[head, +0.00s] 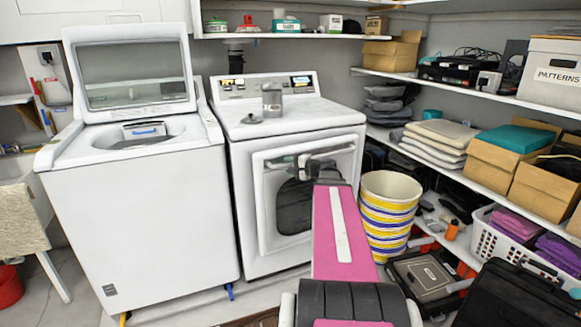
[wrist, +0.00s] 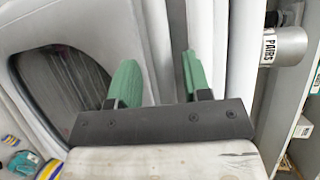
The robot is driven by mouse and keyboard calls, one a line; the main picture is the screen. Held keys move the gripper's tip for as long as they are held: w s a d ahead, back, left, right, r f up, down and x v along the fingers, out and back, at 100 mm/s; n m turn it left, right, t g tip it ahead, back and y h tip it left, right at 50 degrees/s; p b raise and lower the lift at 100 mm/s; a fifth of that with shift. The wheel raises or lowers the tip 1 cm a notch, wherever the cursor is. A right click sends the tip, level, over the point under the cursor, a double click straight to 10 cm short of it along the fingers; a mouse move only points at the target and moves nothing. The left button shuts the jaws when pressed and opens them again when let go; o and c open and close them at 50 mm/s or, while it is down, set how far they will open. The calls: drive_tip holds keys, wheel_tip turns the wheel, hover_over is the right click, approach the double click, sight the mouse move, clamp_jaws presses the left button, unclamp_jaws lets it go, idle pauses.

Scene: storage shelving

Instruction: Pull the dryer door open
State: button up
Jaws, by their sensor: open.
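The white dryer (head: 240,155) stands in the middle of the head view, to the right of the washer. Its front door (head: 270,225) has a dark window (head: 294,207) and looks shut or nearly so. My gripper (head: 304,166) is in front of the upper part of the door and hides part of it. In the wrist view, the green fingers of my gripper (wrist: 158,65) are apart, with white dryer surfaces and seams behind and between them. The dark door window (wrist: 62,88) is to their left. I cannot tell whether the fingers touch the door.
A washer (head: 135,215) with its lid up stands at left. A grey canister (head: 272,101) is on the dryer top. A striped basket (head: 388,205) stands close to the dryer's right. A black case (head: 515,300) and a white laundry basket (head: 495,232) crowd the right side.

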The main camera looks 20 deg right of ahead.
clamp_jaws()
drive_tip(key=shift+s+d+f, duration=0.1)
drive_tip(key=shift+s+f, duration=0.05)
drive_tip(key=shift+s, duration=0.3)
